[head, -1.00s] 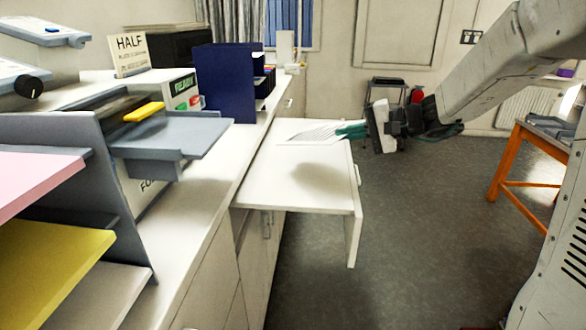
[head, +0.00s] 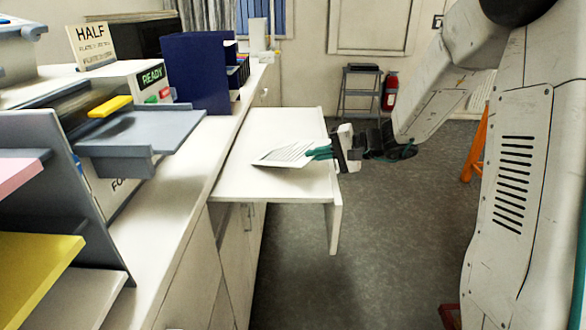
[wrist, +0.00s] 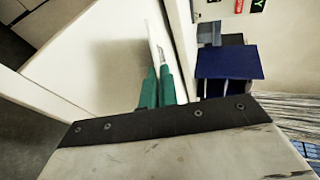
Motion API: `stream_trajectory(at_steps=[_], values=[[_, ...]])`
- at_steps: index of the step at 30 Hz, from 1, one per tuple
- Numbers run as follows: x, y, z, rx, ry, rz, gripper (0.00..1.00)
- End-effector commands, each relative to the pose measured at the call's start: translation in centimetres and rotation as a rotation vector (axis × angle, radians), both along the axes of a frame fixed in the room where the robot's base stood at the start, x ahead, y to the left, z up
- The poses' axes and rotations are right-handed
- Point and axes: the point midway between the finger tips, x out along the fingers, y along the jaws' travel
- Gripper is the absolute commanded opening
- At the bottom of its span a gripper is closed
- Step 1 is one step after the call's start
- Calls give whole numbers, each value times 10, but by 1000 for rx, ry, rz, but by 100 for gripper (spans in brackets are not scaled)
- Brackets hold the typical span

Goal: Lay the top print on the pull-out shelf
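My gripper (head: 322,151) is shut on a print (head: 284,154), a white sheet with dark lines. The print lies over the white pull-out shelf (head: 257,186), which extends from the counter in the head view. I cannot tell if the print touches the shelf or hovers just above it. In the wrist view the teal fingers (wrist: 157,88) are close together, with the print (wrist: 153,40) seen nearly edge-on between them. The shelf (wrist: 105,75) shows behind them.
The printer with a grey tray (head: 165,132) and a yellow lever (head: 110,106) stands on the counter at left. A blue file holder (head: 195,75) is farther back. A paper rack (head: 35,262) is at lower left.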

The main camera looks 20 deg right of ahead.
Motion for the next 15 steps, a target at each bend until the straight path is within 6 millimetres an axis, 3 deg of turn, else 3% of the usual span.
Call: stream_trajectory(at_steps=[10, 11, 12, 15], values=[[0, 0, -3, -1, -1, 0, 0], [0, 0, -3, -1, -1, 0, 4], [0, 0, -3, -1, -1, 0, 16], [0, 0, -3, -1, -1, 0, 16]])
